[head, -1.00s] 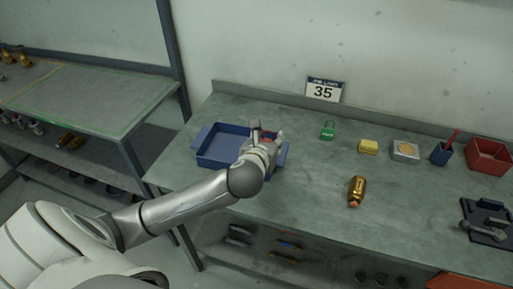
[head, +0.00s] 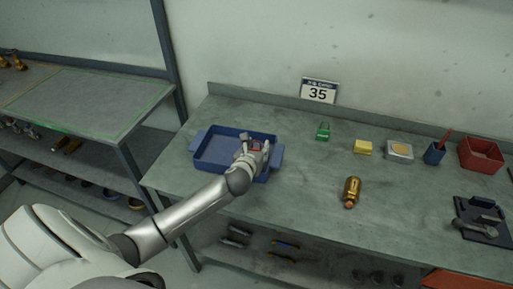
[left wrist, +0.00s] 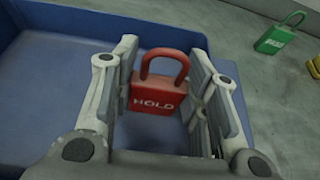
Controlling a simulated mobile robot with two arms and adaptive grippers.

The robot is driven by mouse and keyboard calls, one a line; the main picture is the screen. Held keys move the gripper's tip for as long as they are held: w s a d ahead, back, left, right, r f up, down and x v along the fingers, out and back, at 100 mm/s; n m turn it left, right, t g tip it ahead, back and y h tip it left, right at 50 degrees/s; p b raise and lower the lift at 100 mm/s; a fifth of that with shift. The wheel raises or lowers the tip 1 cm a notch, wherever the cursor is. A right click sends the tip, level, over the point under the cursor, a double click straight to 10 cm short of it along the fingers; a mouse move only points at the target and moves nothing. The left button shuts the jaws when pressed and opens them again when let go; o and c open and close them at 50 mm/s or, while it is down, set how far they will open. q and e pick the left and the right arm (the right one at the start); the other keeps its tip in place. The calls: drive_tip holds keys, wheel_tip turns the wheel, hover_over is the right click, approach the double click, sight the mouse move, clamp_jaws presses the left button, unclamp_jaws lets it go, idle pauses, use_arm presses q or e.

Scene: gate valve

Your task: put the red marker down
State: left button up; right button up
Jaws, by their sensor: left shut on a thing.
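The red marker (left wrist: 158,95) is a padlock-shaped piece with a loop on top and the word HOLD on its face. It is upright between the two fingers of my left gripper (left wrist: 160,75), which is shut on it. In the head view, my left gripper (head: 251,150) is over the right part of the blue tray (head: 208,163), and only a little red (head: 256,146) shows there. In the left wrist view, the tray's blue floor (left wrist: 70,75) lies behind the marker. Whether the marker touches the floor I cannot tell. My right gripper is not in view.
Bench between is clear.

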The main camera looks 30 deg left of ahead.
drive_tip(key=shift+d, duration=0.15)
use_arm(q)
drive_tip(key=shift+f, duration=0.15)
drive_tip(key=o, duration=0.7)
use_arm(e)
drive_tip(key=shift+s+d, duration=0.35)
use_arm(q)
drive_tip(key=shift+s+r, duration=0.1)
drive_tip(key=shift+r, duration=0.1)
drive_tip(key=shift+b+v, duration=0.35)
drive_tip(key=shift+v, duration=5.55)
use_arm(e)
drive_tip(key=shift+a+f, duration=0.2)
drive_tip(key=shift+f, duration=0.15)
